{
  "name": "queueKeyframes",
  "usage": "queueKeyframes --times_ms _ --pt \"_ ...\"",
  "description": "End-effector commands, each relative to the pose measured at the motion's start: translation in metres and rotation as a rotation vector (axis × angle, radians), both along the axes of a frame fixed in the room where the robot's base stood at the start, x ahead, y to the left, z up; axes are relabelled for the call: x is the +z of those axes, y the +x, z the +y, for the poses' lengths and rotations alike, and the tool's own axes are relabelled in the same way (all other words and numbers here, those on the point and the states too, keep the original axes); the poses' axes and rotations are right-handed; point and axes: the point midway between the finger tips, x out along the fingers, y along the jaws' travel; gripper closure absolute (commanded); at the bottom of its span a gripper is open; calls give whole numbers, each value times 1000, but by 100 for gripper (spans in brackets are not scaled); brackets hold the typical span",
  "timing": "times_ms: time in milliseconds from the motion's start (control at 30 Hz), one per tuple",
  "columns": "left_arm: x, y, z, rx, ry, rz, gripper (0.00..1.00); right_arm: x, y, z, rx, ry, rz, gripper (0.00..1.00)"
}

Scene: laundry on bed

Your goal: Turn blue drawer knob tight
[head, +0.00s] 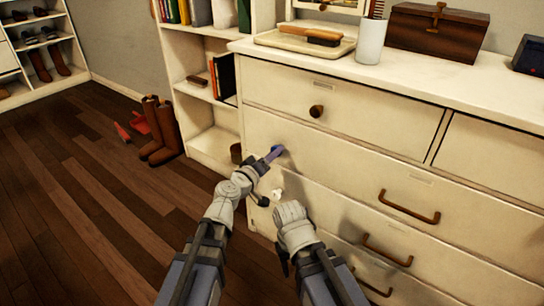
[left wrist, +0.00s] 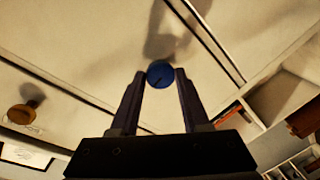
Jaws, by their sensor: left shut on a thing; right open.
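The blue drawer knob (head: 278,149) is on the front of the cream dresser's second drawer, near its left end. My left gripper (head: 271,156) reaches it from the left and is shut on it. In the left wrist view the round blue knob (left wrist: 160,72) sits between the tips of the two dark fingers (left wrist: 160,82), with a short dark mark on its face. My right gripper (head: 277,194) is lower, near the dresser front, open and apart from the knob; its fingers are mostly hidden by my own arm.
A brown round knob (head: 316,111) is on the drawer above. Bar handles (head: 409,207) stick out on the right. A brush (head: 310,34) on a tray, a white cup (head: 370,41) and a wooden box (head: 437,30) stand on top. Boots (head: 160,132) stand on the floor by the shelf.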

Motion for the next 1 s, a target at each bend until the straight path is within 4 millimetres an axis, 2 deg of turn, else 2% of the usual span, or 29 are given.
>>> queueKeyframes --times_ms 700,733,1000 --pt "-1 -1 -1 -4 56 -38 100 -2 0 0 0 0 0 50" --pt "-1 -1 -1 -4 56 -38 52 -2 0 0 0 0 0 50" --pt "0 0 -1 -2 53 -38 24 -2 0 0 0 0 0 50"
